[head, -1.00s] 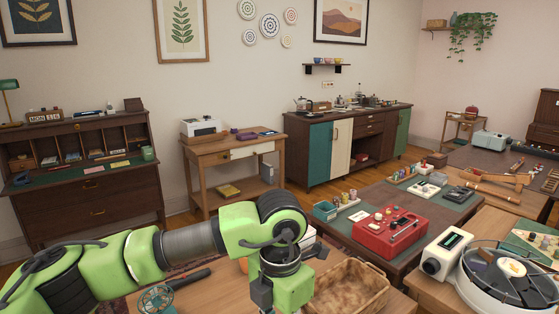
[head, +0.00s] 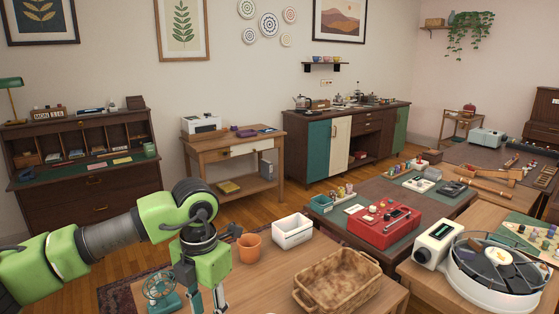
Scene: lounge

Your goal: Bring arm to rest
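My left arm, green and black, comes in from the left with its wrist bent downward over the near wooden table (head: 262,290). My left gripper (head: 205,302) points down at the bottom edge of the head view. Only the upper part of its grey fingers shows and the tips are cut off, so I cannot tell if it is open or shut. A teal fan (head: 160,286) stands just left of the gripper. My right arm and gripper are not in view.
On the near table are an orange pot (head: 249,248), a white bin (head: 292,231) and an empty-looking wicker basket (head: 337,280). A red case (head: 383,225) lies on the green-topped table behind. A white round machine (head: 497,274) stands at right.

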